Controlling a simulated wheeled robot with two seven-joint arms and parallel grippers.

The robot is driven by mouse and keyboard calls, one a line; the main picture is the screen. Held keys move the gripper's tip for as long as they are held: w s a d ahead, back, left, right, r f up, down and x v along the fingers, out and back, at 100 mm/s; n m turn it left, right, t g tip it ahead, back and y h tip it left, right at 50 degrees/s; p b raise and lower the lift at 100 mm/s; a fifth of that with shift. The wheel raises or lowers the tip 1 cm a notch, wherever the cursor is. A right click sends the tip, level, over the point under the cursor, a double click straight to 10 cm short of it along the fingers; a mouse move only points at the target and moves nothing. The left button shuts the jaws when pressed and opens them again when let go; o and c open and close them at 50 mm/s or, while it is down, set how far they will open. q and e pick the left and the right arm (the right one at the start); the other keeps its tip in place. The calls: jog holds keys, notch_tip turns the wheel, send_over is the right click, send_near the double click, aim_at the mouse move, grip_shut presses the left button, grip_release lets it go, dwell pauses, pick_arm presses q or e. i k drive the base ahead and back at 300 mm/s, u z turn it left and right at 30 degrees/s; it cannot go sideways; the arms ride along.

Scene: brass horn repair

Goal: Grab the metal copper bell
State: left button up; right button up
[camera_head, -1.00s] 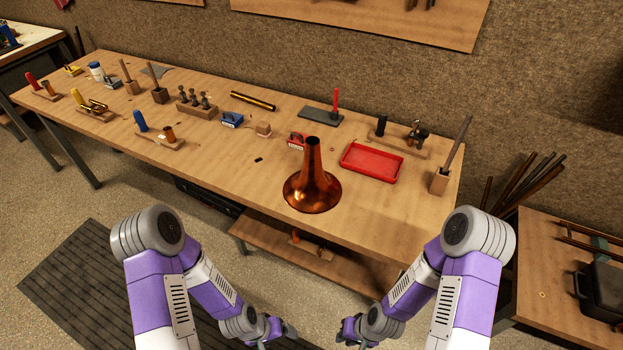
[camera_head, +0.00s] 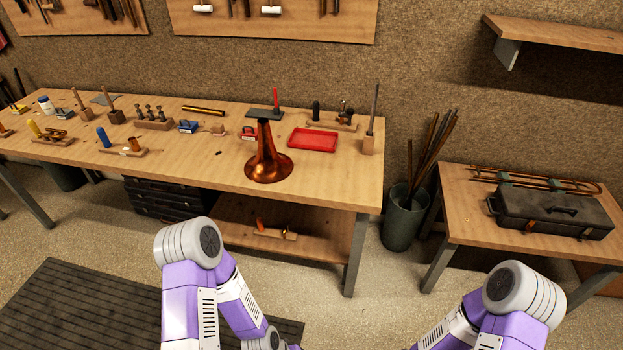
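The copper bell (camera_head: 267,165) stands on its wide flared rim on the wooden workbench (camera_head: 340,172), with its narrow end up. It sits near the front edge, toward the right end of the bench. My two arms show at the bottom of the view, below and in front of the bench. Both grippers are out of the frame. Nothing is touching the bell.
A red tray (camera_head: 313,140) lies right of the bell, and a small red block (camera_head: 249,133) stands behind it. A wooden block with an upright rod (camera_head: 368,143) is at the right end. A bin of rods (camera_head: 403,220) and a side table with a dark toolbox (camera_head: 553,213) stand further right.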

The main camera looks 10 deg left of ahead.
aim_at(269, 166)
jog(key=u, duration=1)
jog(key=i, duration=0.85)
jog(key=z, duration=0.1)
